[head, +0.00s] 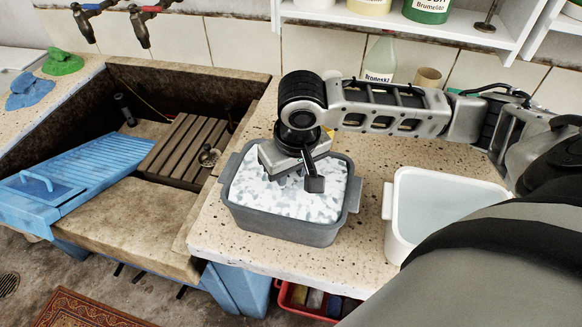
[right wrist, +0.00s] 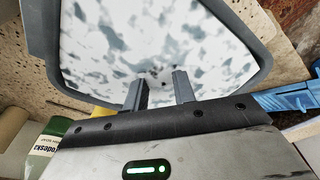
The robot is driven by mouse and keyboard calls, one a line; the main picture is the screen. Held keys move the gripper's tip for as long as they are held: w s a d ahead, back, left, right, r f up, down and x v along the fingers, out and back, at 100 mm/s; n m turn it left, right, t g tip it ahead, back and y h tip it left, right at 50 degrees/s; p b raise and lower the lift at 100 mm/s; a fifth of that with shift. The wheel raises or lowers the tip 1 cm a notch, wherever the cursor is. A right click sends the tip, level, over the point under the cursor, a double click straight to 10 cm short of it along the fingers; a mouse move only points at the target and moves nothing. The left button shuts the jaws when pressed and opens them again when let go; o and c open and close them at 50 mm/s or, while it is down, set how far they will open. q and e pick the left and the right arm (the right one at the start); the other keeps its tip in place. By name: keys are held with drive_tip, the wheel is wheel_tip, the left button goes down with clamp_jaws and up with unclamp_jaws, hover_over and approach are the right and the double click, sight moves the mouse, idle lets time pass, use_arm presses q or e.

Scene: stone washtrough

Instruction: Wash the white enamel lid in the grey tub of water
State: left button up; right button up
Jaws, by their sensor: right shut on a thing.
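The grey tub (head: 285,228) stands on the speckled counter, full of water with white suds patches (head: 258,200). My right gripper (head: 293,180) reaches down over the tub's middle, pointing at the water. In the right wrist view its two fingers (right wrist: 158,90) are a little apart with their tips down at the suds, inside the tub's rim (right wrist: 48,60). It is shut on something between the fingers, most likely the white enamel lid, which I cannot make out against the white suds. My left gripper is out of view.
A white tub (head: 391,212) with clear liquid stands to the right, partly hidden by my arm. The stone trough (head: 130,215) with a blue ribbed board (head: 95,185) and a slatted wooden rack (head: 185,150) lies left. A shelf (head: 400,28) with bottles overhangs the back.

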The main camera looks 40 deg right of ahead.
drive_tip(key=shift+f, duration=0.9)
wheel_tip(320, 180, down, 2)
drive_tip(key=shift+f+b, duration=0.1)
drive_tip(key=shift+b, duration=0.45)
drive_tip(key=shift+f, duration=0.5)
drive_tip(key=shift+r, duration=0.1)
wheel_tip(320, 180, up, 3)
drive_tip(key=p, duration=0.3)
drive_tip(key=shift+r+p, duration=0.55)
drive_tip(key=shift+r, duration=4.1)
